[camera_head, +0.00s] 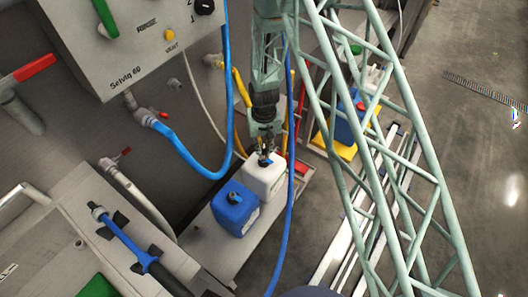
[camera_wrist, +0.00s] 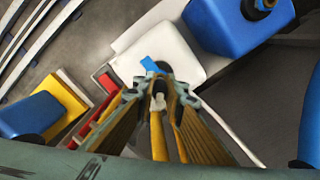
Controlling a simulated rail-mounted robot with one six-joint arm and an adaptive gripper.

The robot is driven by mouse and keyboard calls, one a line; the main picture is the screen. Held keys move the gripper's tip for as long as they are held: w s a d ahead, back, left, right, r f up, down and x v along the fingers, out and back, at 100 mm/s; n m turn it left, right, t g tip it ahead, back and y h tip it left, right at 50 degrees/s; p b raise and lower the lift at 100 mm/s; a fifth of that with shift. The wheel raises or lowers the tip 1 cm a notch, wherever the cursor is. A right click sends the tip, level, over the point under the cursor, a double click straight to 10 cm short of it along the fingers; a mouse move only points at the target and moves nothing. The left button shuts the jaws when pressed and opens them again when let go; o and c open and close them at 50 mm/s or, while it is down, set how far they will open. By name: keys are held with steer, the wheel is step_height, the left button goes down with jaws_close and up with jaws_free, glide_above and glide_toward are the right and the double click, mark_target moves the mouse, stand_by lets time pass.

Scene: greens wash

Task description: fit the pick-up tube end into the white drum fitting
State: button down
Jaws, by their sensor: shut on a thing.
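The white drum (camera_head: 262,183) stands on a low grey platform, with my gripper (camera_head: 265,158) directly above its top. In the wrist view the white drum (camera_wrist: 165,48) lies beyond the fingertips, and its dark fitting (camera_wrist: 163,68) with a small blue tab shows just past them. My gripper (camera_wrist: 160,98) is shut on the yellow pick-up tube (camera_wrist: 157,140), which runs between the fingers and has a pale section near the tips. The tube end is at or very close to the fitting. The fingers hide the contact, so I cannot tell whether it is inserted.
A blue drum (camera_head: 235,208) stands close beside the white one. A blue hose (camera_head: 291,150) hangs just right of the drums. Behind, another blue container (camera_head: 348,122) stands on a yellow base (camera_head: 335,145). The grey platform (camera_head: 205,240) has bare space at front left.

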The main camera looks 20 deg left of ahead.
steer(key=shift+f+b, duration=0.35)
steer(key=shift+f, duration=0.25)
steer(key=c, duration=2.6)
jaws_free()
steer(key=shift+r, duration=0.15)
steer(key=shift+r, duration=5.85)
